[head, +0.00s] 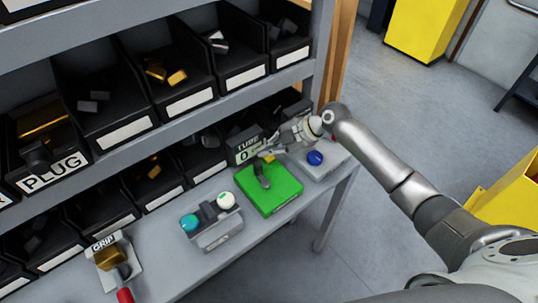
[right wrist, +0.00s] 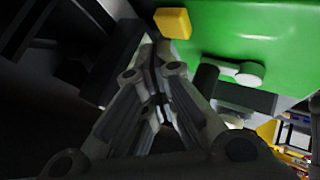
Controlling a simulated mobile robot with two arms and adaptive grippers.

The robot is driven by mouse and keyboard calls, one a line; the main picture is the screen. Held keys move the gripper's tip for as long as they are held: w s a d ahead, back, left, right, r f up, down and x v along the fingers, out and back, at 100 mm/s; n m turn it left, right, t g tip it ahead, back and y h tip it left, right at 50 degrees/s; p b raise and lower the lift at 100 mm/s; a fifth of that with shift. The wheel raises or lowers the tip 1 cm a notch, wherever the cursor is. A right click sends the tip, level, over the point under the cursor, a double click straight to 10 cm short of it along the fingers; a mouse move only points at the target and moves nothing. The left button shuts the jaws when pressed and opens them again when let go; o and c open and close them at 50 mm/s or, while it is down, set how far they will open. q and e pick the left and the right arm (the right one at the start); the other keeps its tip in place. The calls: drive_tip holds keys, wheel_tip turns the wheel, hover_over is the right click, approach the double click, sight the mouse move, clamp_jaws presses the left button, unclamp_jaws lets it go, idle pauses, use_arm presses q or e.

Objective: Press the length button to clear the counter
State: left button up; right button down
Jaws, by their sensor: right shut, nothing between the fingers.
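A dark counter box (head: 246,148) marked "TUBE", its display reading 0, stands at the back of the bench behind a green plate (head: 283,197). The plate carries a small yellow block (head: 269,158) and a grey lever-like part (head: 263,178). My right gripper (head: 264,152) is shut and empty, by the counter and the yellow block. In the right wrist view, its fingertips (right wrist: 154,50) point near the yellow block (right wrist: 173,23); contact cannot be told. No button is readable as "length". My left gripper is out of view.
A grey box with a blue button (head: 315,158) is right of the plate. A box with teal (head: 190,223) and white (head: 226,200) buttons is left. A "GRIP" stand (head: 112,260) with a red-ended handle is further left. Shelf bins (head: 240,68) rise behind the bench.

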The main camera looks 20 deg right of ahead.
sight(269, 159)
drive_tip(key=shift+r+p, duration=1.5)
drive_tip(key=shift+r, duration=1)
drive_tip(key=shift+d, duration=0.1)
